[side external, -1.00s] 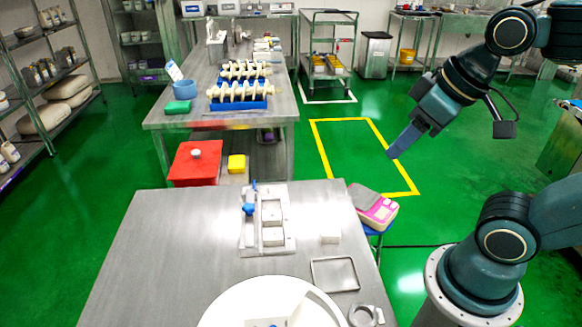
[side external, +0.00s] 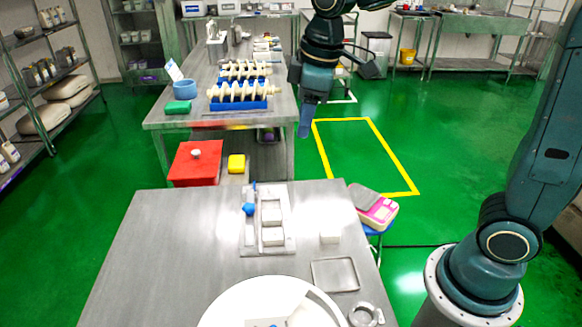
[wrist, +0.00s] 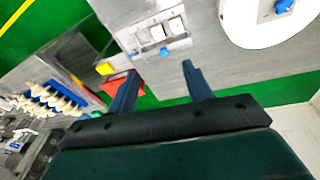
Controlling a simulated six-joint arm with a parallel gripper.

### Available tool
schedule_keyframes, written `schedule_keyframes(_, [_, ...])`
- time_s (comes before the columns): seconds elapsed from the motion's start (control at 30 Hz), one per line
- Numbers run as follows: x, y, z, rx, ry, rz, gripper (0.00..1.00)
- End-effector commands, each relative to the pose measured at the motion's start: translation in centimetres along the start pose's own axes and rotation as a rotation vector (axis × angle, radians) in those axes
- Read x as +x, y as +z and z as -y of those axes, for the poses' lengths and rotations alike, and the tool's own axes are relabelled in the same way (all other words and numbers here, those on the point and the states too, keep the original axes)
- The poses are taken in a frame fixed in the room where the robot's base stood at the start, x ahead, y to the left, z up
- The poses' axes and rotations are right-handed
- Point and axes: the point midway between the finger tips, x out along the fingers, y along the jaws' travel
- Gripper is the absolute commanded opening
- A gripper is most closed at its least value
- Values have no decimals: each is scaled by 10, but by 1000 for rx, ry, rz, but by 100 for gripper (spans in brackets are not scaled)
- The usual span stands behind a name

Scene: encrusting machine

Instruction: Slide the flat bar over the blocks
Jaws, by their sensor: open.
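A light metal fixture (side external: 287,243) lies on the near steel table, with two white blocks (side external: 271,211) in its frame, one behind the other. A narrow strip with a blue knob (side external: 249,209) runs along its left side; I cannot tell for certain whether this is the flat bar. The fixture also shows in the wrist view (wrist: 141,39), with the blue knob (wrist: 164,51) on its near side. My gripper (side external: 304,133) is open and empty, high above and behind the fixture. Its two fingers show apart in the wrist view (wrist: 160,67).
A large white round part (side external: 235,300) fills the table front. The left table area is clear.

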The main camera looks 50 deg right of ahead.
Motion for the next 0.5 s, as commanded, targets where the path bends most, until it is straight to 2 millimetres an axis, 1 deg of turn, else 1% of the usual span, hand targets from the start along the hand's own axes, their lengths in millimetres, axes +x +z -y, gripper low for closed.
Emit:
schedule_keyframes(0.03, [8, -9, -3, -31, -10, 14, 50])
schedule_keyframes(0.1, [18, -21, -6, -74, -22, 30, 50])
schedule_keyframes(0.27, [44, -46, -14, -174, -50, 65, 50])
schedule_keyframes(0.5, [90, -81, -20, -323, -97, 113, 50])
